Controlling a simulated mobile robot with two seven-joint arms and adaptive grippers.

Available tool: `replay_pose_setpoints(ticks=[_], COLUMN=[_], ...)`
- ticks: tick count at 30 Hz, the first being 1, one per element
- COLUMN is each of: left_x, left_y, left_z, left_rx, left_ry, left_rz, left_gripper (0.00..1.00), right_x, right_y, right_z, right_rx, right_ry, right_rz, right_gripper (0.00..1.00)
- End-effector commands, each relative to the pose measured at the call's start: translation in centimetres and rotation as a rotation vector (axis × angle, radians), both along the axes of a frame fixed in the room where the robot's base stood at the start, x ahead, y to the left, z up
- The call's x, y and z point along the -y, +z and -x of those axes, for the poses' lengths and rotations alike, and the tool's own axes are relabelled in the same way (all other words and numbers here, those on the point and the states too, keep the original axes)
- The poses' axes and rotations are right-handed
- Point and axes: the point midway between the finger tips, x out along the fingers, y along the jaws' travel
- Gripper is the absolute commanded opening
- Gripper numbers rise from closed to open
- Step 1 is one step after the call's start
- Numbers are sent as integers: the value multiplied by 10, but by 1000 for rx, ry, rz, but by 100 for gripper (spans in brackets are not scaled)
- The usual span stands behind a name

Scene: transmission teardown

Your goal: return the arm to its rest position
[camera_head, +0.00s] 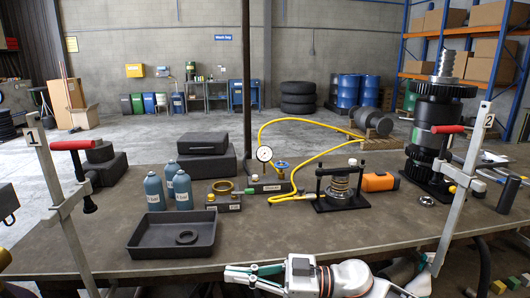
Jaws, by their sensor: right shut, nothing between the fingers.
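My right arm (345,279) comes in from the lower right, with white and grey links, low along the front edge of the workbench (285,240). Its right gripper (229,273) points left, in front of the bench edge and below the black tray. It is shut and holds nothing. It touches none of the parts on the bench. I cannot make out my left gripper in this view.
Clamps labelled 1 (57,200) and 2 (463,185) rise at either side. A spring fixture (340,186), blue bottles (183,188) and a tall gear stack (433,125) stand farther back.

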Motion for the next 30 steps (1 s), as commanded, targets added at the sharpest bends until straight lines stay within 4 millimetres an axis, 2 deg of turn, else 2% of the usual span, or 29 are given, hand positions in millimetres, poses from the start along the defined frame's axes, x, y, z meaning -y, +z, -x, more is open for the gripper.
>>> replay_pose_setpoints(ticks=[4,8,11,14,17,20,23,27,30], left_x=[0,0,0,0,0,0,0,0,0], left_y=[0,0,1,1,2,2,3,3,3], left_z=[0,0,0,-1,-1,-1,-1,-1,-1], left_rx=[0,0,1,3,4,4,5,5,4], left_ry=[0,0,0,0,0,-1,0,0,-1], left_rz=[0,0,0,1,1,0,0,0,0], left_gripper=[63,63,63,63,63,63,63,63,63], right_x=[2,18,39,65,95,128,163,208,233], right_y=[-6,-22,-43,-74,-113,-158,-206,-271,-305], right_z=[2,-5,-10,-11,-6,8,33,83,119], right_rx=[19,24,11,-12,-48,-95,-150,-236,-284], right_ry=[-164,-350,-506,-661,-809,-942,-1051,-1149,-1178], right_rz=[-153,-223,-235,-208,-143,-44,85,289,415], right_gripper=[0,0,0,0,0,0,0,0,0])
